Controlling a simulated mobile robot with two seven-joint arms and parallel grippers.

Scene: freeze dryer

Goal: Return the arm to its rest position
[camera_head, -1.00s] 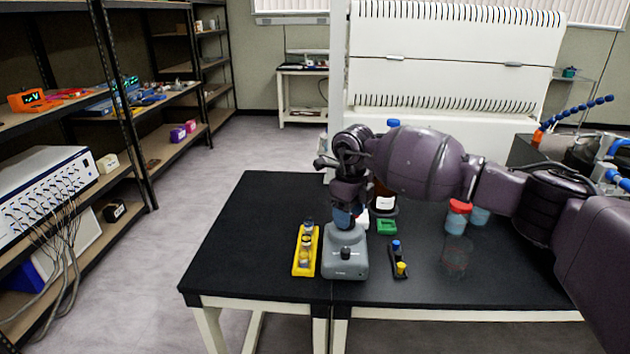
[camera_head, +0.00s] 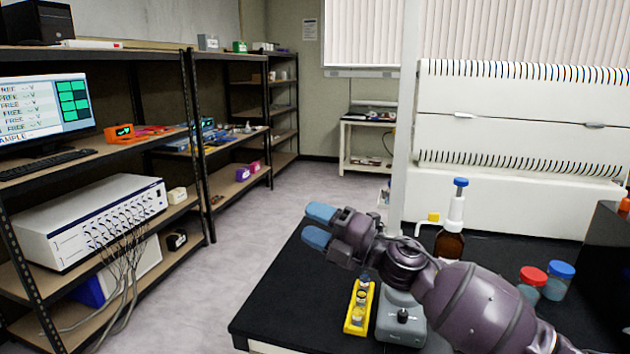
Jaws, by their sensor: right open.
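My right arm reaches in from the lower right across the black table (camera_head: 285,303). My right gripper (camera_head: 316,225) is raised above the table's left edge and points to the left. Its two blue fingertips are apart with nothing between them. My left gripper is not in view. Below the right wrist, a yellow rack (camera_head: 359,308) with small vials and a grey device with a black knob (camera_head: 400,318) stand on the table. My arm hides part of the table behind it.
A brown bottle with a blue-capped top (camera_head: 450,240) stands behind my arm. Red-lidded (camera_head: 531,283) and blue-lidded (camera_head: 559,281) jars stand at right. A white machine (camera_head: 520,130) stands behind the table. Shelves (camera_head: 195,140) line the left, with open floor between.

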